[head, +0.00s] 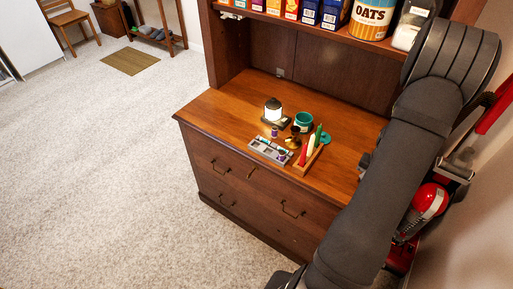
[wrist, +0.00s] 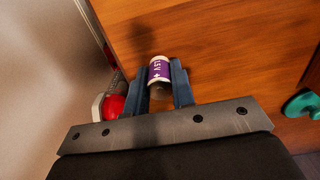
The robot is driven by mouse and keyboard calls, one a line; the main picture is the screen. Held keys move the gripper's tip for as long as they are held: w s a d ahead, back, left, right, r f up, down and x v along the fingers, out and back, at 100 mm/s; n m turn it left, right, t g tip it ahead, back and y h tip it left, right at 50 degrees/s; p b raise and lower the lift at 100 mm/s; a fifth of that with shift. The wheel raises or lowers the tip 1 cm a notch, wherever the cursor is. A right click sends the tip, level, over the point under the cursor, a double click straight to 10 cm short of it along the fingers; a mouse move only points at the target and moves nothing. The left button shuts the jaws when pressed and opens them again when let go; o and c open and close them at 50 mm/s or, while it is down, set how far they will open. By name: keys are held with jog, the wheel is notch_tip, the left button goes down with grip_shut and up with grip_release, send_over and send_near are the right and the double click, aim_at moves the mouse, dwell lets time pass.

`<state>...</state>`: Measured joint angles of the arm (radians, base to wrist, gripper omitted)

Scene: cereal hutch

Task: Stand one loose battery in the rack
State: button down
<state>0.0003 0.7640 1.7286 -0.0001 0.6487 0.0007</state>
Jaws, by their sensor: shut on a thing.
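A purple and white battery (wrist: 159,72), marked 1.5V, is between the two blue-grey fingers of my gripper (wrist: 162,88) in the wrist view. The gripper is shut on it, above the brown wooden top. In the head view my arm hides most of the gripper and the held battery, at the right of the cabinet. The grey rack (head: 258,148) lies near the front of the cabinet top, left of my arm and apart from it. A purple-topped battery (head: 282,156) shows at its right end. Another small purple battery (head: 275,131) shows behind the rack. Their exact seating is too small to tell.
A wooden holder with red, cream and green candles (head: 311,150) is right of the rack. A shelf with boxes and an oats tin (head: 371,18) overhangs. A red extinguisher (head: 430,202) is beside the cabinet.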

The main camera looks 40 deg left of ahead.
jog(key=shift+n, duration=0.7)
jog(key=w+a+r, duration=0.1)
jog(key=a, duration=0.2)
jog(key=w+a+r, duration=0.1)
jog(key=a, duration=0.3)
jog(key=w+a+r, duration=0.1)
jog(key=a, duration=0.2)
jog(key=shift+a, duration=0.25)
jog(key=shift+n, duration=0.5)
jog(key=a+r, duration=0.1)
jog(key=a, duration=0.2)
jog(key=a+r, duration=0.1)
jog(key=a, duration=0.3)
jog(key=a+r, duration=0.1)
jog(key=a, duration=0.2)
jog(key=shift+a, duration=0.2)
jog(key=s+a+r+n, duration=0.15)
jog(key=s+a, duration=0.25)
jog(key=a, duration=0.7)
jog(key=s+a+r+n, duration=0.15)
jog(key=s+a, duration=0.35)
jog(key=a, duration=0.5)
jog(key=shift+a+f, duration=0.15)
jog(key=shift+f, duration=3.15)
jog(key=shift+f, duration=0.7)
jog(key=shift+r, duration=0.1)
